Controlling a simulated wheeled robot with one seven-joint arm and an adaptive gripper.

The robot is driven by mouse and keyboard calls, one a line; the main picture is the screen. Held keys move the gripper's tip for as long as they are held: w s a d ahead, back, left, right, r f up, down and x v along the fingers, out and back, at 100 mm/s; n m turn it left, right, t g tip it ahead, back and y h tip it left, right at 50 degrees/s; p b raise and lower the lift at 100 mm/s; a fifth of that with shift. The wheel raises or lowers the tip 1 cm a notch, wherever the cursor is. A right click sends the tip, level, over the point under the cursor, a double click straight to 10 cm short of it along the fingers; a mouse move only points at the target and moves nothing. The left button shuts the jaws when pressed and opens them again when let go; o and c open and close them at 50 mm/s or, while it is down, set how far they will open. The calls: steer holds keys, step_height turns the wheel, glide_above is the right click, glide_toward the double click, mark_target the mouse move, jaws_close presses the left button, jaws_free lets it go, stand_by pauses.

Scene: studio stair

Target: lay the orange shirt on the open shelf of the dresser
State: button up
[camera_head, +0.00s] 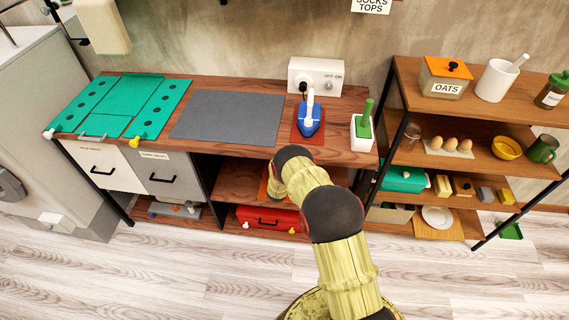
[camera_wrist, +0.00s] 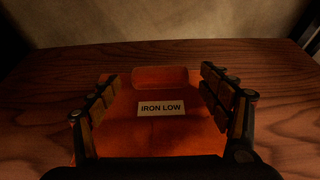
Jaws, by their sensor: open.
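The orange shirt (camera_wrist: 150,135) lies folded on the wooden surface of the dresser's open shelf (camera_wrist: 45,95), with a white "IRON LOW" label on top. My gripper (camera_wrist: 160,77) is open, one finger on each side of the shirt, with visible space between the fingers. I cannot tell whether the fingers touch its sides. In the head view, my arm reaches into the open shelf (camera_head: 232,176) under the dresser top. Only a sliver of the orange shirt (camera_head: 263,190) shows beside the arm, and my gripper is hidden there.
Above is the dresser top (camera_head: 235,153) with a grey mat (camera_head: 228,117), a blue iron (camera_head: 309,118) and a green-handled brush (camera_head: 364,122). Drawers (camera_head: 175,175) stand left of the shelf. A red toolbox (camera_head: 268,219) sits below. A shelving rack (camera_head: 440,105) stands right.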

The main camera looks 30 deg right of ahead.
steer(key=shift+r, duration=0.2)
steer(key=p+v, duration=0.4)
steer(key=v, duration=0.7)
steer(key=shift+s+a+r+p, duration=0.1)
steer(key=shift+s+a+p, duration=0.2)
steer(key=shift+s, duration=0.05)
